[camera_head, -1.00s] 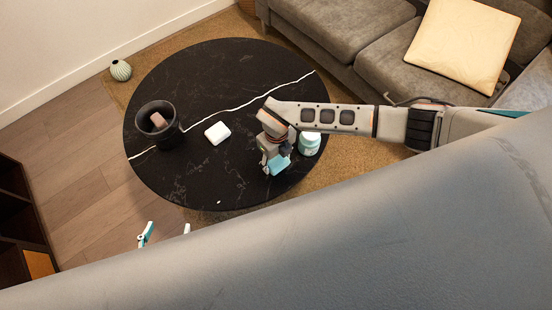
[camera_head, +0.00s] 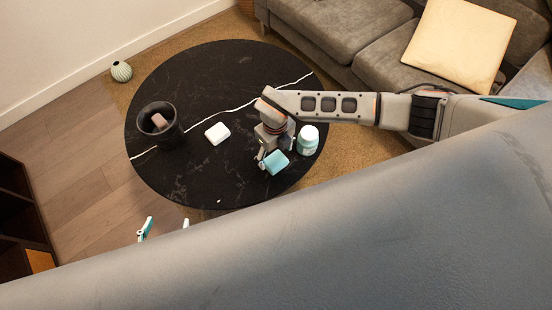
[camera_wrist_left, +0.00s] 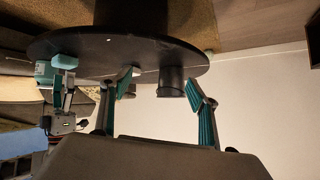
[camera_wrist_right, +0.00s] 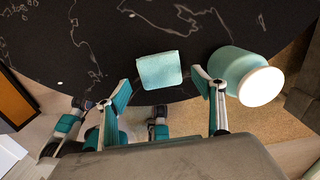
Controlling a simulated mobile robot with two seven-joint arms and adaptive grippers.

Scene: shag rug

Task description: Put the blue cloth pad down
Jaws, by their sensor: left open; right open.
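The blue cloth pad (camera_head: 277,162) is a small light-blue square near the front right edge of the round black table (camera_head: 200,185). In the right wrist view the pad (camera_wrist_right: 160,70) appears to lie on the table top, just beyond and between my right fingertips, with gaps on both sides. My right gripper (camera_wrist_right: 163,88) is open and empty; in the head view it (camera_head: 268,157) is right beside the pad, and its far finger is partly hidden. My left gripper (camera_head: 167,225) is open and empty, off the table's front edge; its fingers also show in the left wrist view (camera_wrist_left: 158,85).
A white jar with a blue-green body (camera_head: 307,140) stands close right of the pad. A white block (camera_head: 217,133) lies mid-table, and a dark pot (camera_head: 160,125) holding a brownish item is at left. A grey sofa (camera_head: 340,35) stands behind. The table's front middle is clear.

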